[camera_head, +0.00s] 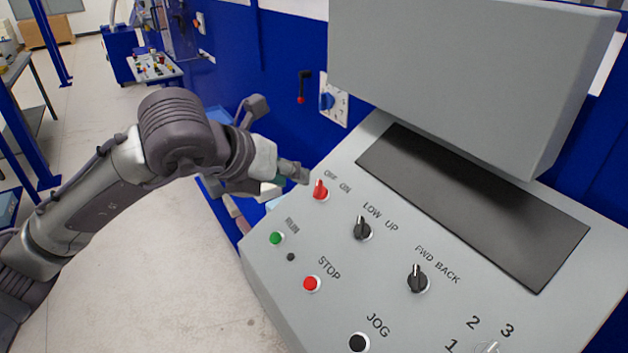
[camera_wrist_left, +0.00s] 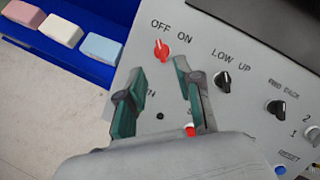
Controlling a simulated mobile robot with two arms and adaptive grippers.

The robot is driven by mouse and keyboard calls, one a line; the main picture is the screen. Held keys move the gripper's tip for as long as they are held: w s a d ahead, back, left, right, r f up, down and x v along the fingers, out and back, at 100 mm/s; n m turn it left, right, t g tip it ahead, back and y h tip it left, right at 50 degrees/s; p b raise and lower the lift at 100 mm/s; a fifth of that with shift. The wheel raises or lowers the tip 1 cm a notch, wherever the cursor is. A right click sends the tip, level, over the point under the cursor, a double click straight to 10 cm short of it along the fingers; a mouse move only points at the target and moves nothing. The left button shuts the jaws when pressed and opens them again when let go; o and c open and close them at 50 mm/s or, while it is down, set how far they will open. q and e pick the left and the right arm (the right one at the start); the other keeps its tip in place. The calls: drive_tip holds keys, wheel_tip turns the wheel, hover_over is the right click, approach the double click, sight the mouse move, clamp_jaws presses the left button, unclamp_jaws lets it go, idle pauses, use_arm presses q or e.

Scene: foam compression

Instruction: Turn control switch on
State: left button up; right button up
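The control switch is a red rotary knob (camera_head: 320,190) at the upper left of the sloped grey panel (camera_head: 310,240), under the words OFF and ON. In the left wrist view the knob (camera_wrist_left: 162,51) has its pointer tilted up toward the OFF side. My left gripper (camera_head: 290,177) is just left of the knob in the head view. In the left wrist view its two dark green fingers (camera_wrist_left: 160,72) are apart, with nothing between them. The knob lies just beyond the fingertips, apart from them. My right gripper is not in view.
A black LOW/UP knob (camera_head: 362,229) and a FWD/BACK knob (camera_head: 418,280) sit to the right. Green RUN (camera_head: 277,238) and red STOP (camera_head: 312,284) buttons are below. A grey box (camera_head: 460,80) overhangs the panel's back. Foam blocks (camera_wrist_left: 60,30) lie on a blue surface at left.

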sight(316, 187)
use_arm(q)
drive_tip(key=p+x, duration=0.2)
drive_tip(key=x, duration=0.5)
drive_tip(key=shift+w+d+f, duration=0.15)
drive_tip(key=shift+w+d, duration=0.1)
drive_tip(key=shift+w+d+f, duration=0.3)
drive_tip(key=shift+w+f, duration=0.05)
drive_tip(key=shift+f, duration=0.15)
clamp_jaws()
